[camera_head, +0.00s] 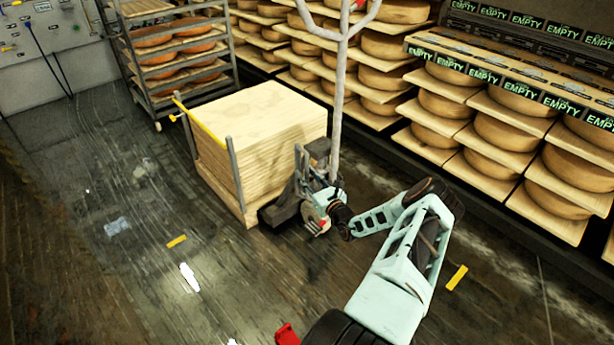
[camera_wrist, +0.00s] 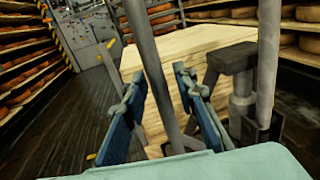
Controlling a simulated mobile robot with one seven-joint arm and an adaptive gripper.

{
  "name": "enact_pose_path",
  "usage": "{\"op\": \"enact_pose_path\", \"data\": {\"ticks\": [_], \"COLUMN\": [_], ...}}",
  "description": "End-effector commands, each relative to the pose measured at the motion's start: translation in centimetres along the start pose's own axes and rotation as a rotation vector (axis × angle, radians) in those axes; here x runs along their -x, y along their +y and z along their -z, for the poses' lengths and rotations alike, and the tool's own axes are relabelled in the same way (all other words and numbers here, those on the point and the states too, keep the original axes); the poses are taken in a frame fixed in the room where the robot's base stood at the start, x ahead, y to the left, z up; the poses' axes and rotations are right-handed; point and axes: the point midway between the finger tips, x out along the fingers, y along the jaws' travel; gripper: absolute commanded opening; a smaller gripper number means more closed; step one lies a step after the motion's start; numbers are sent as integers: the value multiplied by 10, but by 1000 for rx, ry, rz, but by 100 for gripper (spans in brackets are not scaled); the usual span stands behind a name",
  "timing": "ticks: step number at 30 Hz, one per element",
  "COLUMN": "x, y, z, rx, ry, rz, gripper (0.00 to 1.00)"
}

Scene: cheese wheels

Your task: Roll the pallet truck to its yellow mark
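The pallet truck (camera_head: 290,207) stands on the dark floor, its grey handle (camera_head: 341,100) upright. It carries a stack of pale boards (camera_head: 265,110) between thin metal posts. Yellow floor marks show left of the truck (camera_head: 177,241) and to its right (camera_head: 456,278). My gripper (camera_head: 322,203) is low beside the truck's rear end. In the wrist view my gripper (camera_wrist: 158,88) has its blue fingers apart, with a grey pole (camera_wrist: 150,62) between them. Gaps seem to show beside the pole; contact is unclear. Another pole (camera_wrist: 268,65) stands to the right.
Shelves of cheese wheels (camera_head: 440,105) line the right and back. A wheeled rack (camera_head: 165,55) stands behind the stack at the left. A red object (camera_head: 287,335) lies at the bottom edge. The floor at the left is mostly clear, with shiny wet patches (camera_head: 189,277).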

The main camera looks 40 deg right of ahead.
Motion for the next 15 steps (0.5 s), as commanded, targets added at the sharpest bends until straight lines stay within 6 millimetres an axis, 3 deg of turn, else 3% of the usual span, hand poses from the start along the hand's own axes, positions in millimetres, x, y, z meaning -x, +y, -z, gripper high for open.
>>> {"op": "enact_pose_path", "data": {"ticks": [1, 6, 15], "x": [0, 0, 0], "y": [0, 0, 0], "z": [0, 0, 0], "rx": [0, 0, 0], "ry": [0, 0, 0], "rz": [0, 0, -1], "gripper": [18, 0, 0]}}
